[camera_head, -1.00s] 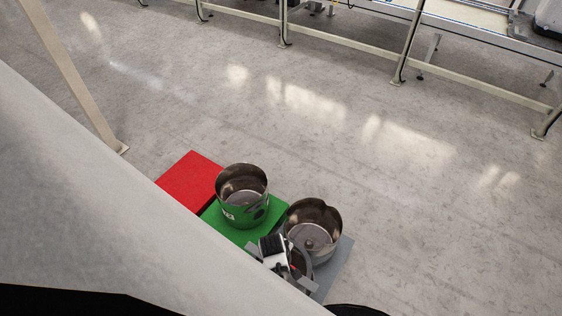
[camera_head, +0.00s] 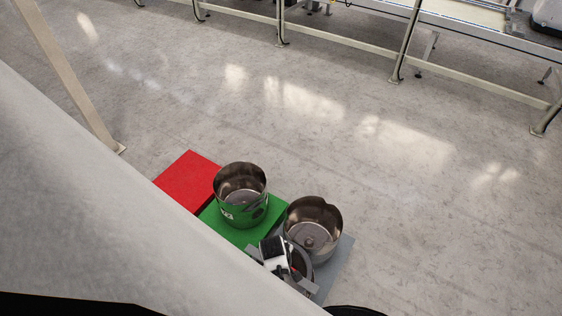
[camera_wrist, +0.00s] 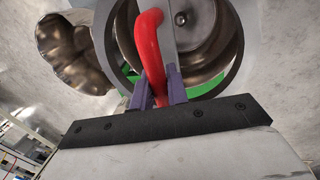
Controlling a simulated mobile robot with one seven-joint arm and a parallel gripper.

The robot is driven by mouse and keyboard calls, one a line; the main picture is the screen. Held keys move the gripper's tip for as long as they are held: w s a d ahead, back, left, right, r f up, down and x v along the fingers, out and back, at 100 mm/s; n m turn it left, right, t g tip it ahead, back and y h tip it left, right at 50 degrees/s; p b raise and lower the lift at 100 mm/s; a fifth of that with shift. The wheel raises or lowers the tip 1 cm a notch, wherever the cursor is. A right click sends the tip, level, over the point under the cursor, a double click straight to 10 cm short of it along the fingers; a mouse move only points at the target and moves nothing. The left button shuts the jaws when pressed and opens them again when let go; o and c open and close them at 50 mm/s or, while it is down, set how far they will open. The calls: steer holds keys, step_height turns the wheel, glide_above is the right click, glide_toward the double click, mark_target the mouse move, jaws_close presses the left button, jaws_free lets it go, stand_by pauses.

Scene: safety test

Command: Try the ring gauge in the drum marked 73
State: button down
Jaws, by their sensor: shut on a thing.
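My gripper (camera_wrist: 164,88) is shut on the red handle (camera_wrist: 152,50) of the grey ring gauge (camera_wrist: 249,45). In the head view the gauge (camera_head: 305,262) shows as a dark ring beside my gripper, overlapping the near side of the right drum (camera_head: 327,247). The left drum (camera_head: 238,213) stands upright on a green mat (camera_head: 269,219). It has a white label whose figures are too small to read surely. In the wrist view a round drum (camera_wrist: 205,62) shows through the ring, with green around it. I cannot tell the ring's height above it.
The right drum has an uneven rim and stands on a grey mat (camera_head: 342,262). A red mat (camera_head: 186,179) at left is empty. A pale post (camera_head: 80,95) stands at left, and a conveyor frame (camera_head: 462,92) at the back. The floor between is clear.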

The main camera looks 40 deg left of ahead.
steer(key=shift+f+b, duration=1.15)
steer(key=shift+f, duration=0.1)
steer(key=shift+f+b, duration=1.2)
steer(key=shift+f, duration=1)
steer(key=c, duration=1.4)
jaws_free()
steer(key=shift+o, duration=0.5)
steer(key=shift+f, duration=0.1)
